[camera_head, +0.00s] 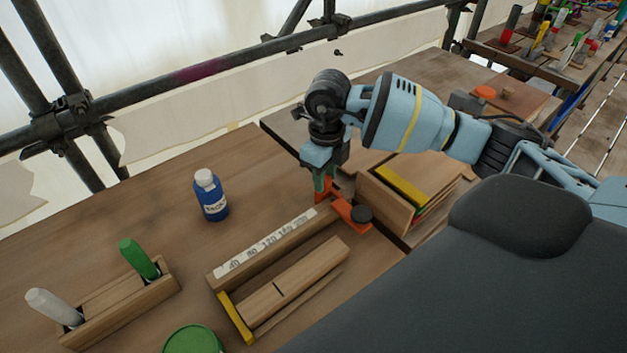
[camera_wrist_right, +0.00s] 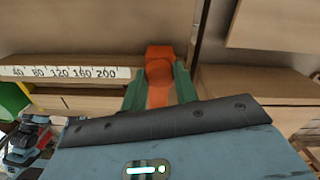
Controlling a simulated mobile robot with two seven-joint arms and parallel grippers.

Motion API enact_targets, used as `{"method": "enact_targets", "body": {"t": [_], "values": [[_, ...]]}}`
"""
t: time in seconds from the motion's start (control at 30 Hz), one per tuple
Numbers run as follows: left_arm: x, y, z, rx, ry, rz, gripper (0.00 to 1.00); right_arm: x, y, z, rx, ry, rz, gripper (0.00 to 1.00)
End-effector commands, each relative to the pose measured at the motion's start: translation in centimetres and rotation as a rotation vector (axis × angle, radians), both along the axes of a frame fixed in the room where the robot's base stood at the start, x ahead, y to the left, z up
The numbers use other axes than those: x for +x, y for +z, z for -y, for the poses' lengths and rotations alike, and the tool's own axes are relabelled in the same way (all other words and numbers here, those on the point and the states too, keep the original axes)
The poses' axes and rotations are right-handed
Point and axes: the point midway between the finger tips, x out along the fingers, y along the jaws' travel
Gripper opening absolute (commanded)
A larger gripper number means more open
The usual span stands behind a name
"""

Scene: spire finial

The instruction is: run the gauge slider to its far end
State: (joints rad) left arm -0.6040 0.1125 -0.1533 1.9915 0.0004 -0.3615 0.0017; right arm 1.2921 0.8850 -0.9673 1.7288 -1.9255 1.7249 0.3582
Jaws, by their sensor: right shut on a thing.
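The gauge (camera_head: 283,257) is a wooden fixture with a white scale strip (camera_head: 265,244) marked 40 to 200 and a yellow stop at its near left end. Its orange slider (camera_head: 350,211), with a dark round knob, sits at the right end of the scale, past the 200 mark. My right gripper (camera_head: 325,188) comes down on the slider from above. In the right wrist view its green fingers (camera_wrist_right: 160,88) are closed on the orange slider (camera_wrist_right: 159,56). The scale shows left of it there. My left gripper is not seen.
A blue bottle (camera_head: 211,196) with a white cap stands behind the gauge. A wooden holder (camera_head: 121,308) with a green and a white marker is at the left. A green round lid (camera_head: 194,341) is at the front. A wooden box (camera_head: 387,205) stands close right of the slider.

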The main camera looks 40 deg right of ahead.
Motion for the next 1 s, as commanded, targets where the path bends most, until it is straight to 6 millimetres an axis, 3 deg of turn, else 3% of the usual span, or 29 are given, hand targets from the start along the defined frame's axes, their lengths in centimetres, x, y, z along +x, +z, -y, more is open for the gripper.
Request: {"method": "enact_targets", "body": {"t": [0.07, 0.3, 0.33, 0.47, 0.77, 1.0], "values": [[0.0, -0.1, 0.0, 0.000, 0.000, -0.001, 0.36, 0.1, 0.0, 0.8, -0.002, -0.005, 0.002, 0.00], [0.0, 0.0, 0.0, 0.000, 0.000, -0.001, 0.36, 0.1, 0.1, 1.0, -0.005, -0.005, 0.003, 0.00], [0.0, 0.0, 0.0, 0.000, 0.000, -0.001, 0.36, 0.1, 0.1, 1.0, -0.005, -0.006, 0.003, 0.33], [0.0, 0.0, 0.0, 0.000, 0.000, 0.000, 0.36, 0.1, 0.1, 0.9, -0.004, -0.005, 0.003, 0.50], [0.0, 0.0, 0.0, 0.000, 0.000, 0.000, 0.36, 0.1, 0.1, 0.8, -0.002, -0.003, 0.002, 0.52], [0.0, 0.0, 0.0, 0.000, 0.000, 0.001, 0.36, 0.1, 2.9, 0.8, -0.002, -0.003, 0.006, 0.52]]}}
